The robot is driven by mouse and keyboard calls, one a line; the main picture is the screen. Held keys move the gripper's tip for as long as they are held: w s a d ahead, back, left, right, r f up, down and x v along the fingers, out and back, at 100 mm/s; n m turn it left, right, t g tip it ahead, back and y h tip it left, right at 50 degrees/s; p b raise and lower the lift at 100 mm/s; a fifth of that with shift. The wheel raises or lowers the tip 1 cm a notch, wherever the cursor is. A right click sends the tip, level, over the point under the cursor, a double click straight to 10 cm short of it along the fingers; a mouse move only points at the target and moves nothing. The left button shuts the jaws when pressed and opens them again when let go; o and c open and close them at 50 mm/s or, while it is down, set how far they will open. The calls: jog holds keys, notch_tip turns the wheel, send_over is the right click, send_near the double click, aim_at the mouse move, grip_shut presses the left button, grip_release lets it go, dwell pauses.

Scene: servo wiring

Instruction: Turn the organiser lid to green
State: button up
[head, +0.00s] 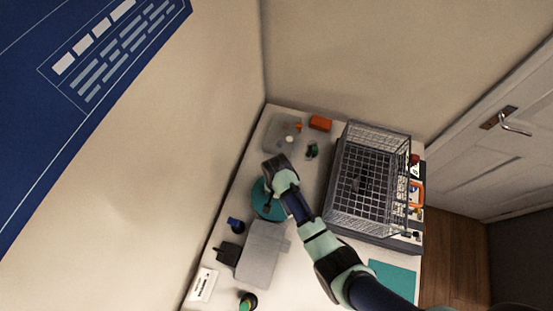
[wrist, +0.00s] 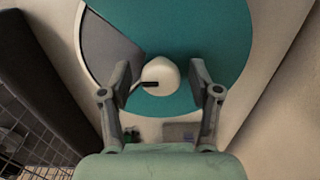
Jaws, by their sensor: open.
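The organiser lid (wrist: 215,30) is a round teal disc with a dark grey wedge (wrist: 108,45) at its left in the wrist view. A white rounded knob (wrist: 159,77) with a short black mark sits on it. In the head view the teal lid (head: 259,202) is partly hidden by my arm. My gripper (wrist: 160,72) is open, with one finger on each side of the knob and a visible gap at each side. I cannot tell whether the fingertips reach down to the knob's height.
A grey box-like object (head: 262,252) stands close below the lid. A wire basket (head: 368,180) is at the right. A clear tray (head: 282,133) and an orange block (head: 320,123) lie at the back. A blue-topped item (head: 235,225) is left of the lid, near the wall.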

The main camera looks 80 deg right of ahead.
grip_shut()
dwell(0.3)
